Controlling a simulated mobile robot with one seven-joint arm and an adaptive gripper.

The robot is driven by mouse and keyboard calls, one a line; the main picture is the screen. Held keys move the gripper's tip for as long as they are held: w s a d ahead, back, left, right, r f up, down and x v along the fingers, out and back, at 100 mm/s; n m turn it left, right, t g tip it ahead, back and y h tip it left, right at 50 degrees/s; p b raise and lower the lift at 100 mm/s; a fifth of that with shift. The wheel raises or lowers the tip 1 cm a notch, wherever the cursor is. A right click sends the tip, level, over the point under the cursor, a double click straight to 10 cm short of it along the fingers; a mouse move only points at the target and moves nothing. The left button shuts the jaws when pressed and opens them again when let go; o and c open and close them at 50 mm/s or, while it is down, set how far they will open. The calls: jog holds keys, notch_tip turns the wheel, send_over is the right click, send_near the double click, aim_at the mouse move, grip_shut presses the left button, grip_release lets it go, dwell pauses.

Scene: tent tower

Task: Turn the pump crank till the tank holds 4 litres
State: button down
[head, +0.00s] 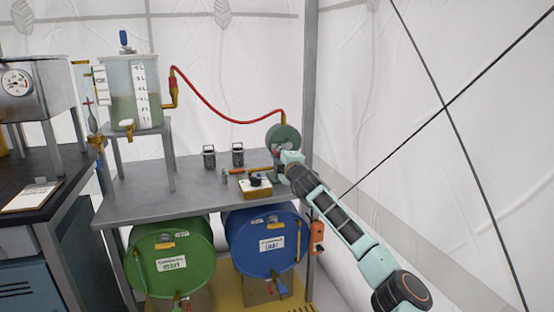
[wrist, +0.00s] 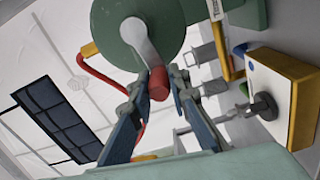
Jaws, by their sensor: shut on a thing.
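The clear tank (head: 122,80) stands on a small raised stand at the left of the bench, with a white marked scale on its front. Greenish liquid fills roughly its lower half; the scale figures are too small to read surely. The green round pump (head: 283,137) is at the bench's right end, and a red hose (head: 225,119) links it to the tank. In the wrist view the pump's silver crank arm (wrist: 141,42) ends in a red handle (wrist: 158,84). My gripper (wrist: 160,92) is shut on this handle, one finger on each side. In the head view my gripper (head: 290,160) hides most of the crank.
A yellow-and-white box with a black knob (head: 256,182) sits on the bench (head: 190,199) close to my gripper. Two small dark canisters (head: 209,156) stand behind it. A green drum (head: 170,258) and a blue drum (head: 265,240) lie below. A tent pole (head: 310,90) rises beside the pump.

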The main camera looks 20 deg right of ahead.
jog(key=shift+r+m, duration=0.55)
jog(key=shift+m, duration=0.25)
jog(key=c, duration=1.8)
grip_release()
jog(key=shift+f, duration=0.1)
jog(key=shift+s, duration=0.25)
jog(key=s, duration=1.1)
jog(key=shift+s+d, duration=0.2)
jog(key=shift+s, duration=0.05)
